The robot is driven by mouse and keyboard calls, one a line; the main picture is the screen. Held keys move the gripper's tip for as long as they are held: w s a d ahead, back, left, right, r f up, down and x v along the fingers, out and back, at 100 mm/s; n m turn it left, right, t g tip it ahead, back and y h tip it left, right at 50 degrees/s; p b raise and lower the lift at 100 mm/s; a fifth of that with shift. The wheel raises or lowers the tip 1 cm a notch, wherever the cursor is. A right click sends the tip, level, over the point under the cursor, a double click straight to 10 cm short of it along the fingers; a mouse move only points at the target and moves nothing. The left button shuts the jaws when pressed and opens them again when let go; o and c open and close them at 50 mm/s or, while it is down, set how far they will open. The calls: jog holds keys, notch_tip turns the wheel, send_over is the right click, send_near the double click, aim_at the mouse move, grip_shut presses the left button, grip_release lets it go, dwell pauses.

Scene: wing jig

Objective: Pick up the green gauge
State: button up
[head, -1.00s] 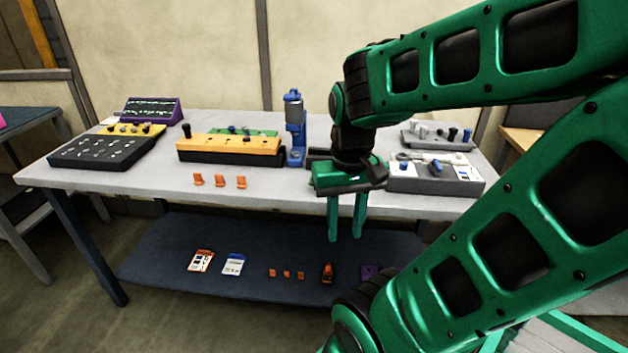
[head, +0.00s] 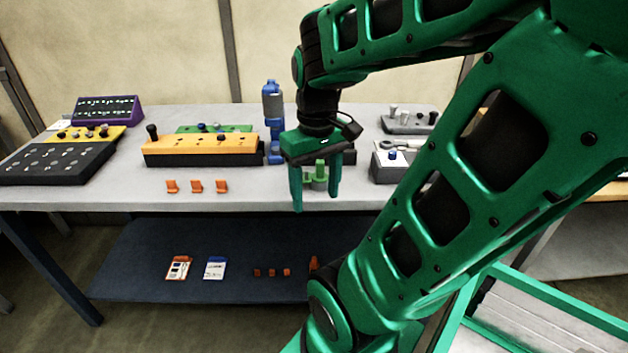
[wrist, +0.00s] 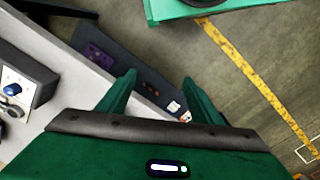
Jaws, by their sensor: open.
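A small green upright piece (head: 320,170) on a greyish base, which looks like the green gauge, shows between my gripper's fingers in the head view. It stands on the grey-white table behind the fingers and is partly hidden by them. My gripper (head: 316,202) points down with its fingers apart and nothing between them. It appears to be in front of the table's front edge, short of the piece. In the wrist view my gripper (wrist: 158,84) is also open and empty, over the lower shelf and floor. The gauge cannot be made out there.
The table (head: 100,186) holds a blue upright device (head: 273,110) left of my gripper, a yellow-topped block (head: 200,150), several orange clips (head: 196,186) and a grey box (head: 388,166) at right. A dark lower shelf (head: 140,280) carries cards and small orange parts.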

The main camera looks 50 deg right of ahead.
jog(key=w+d+r+n, duration=0.2)
jog(key=w+d+n, duration=0.4)
jog(key=d, duration=0.1)
jog(key=n, duration=0.6)
send_over(322, 161)
jog(key=shift+s+a+f, duration=0.15)
jog(key=shift+a, duration=0.05)
jog(key=shift+d+f, duration=0.15)
jog(key=shift+f, duration=0.1)
notch_tip(322, 161, down, 5)
jog(key=shift+r, duration=0.1)
jog(key=f, duration=0.3)
jog(key=w+f, duration=0.1)
jog(key=shift+w+a+f, duration=0.1)
jog(key=shift+a+f, duration=0.15)
jog(key=shift+a, duration=0.15)
jog(key=shift+f, duration=0.5)
grip_shut()
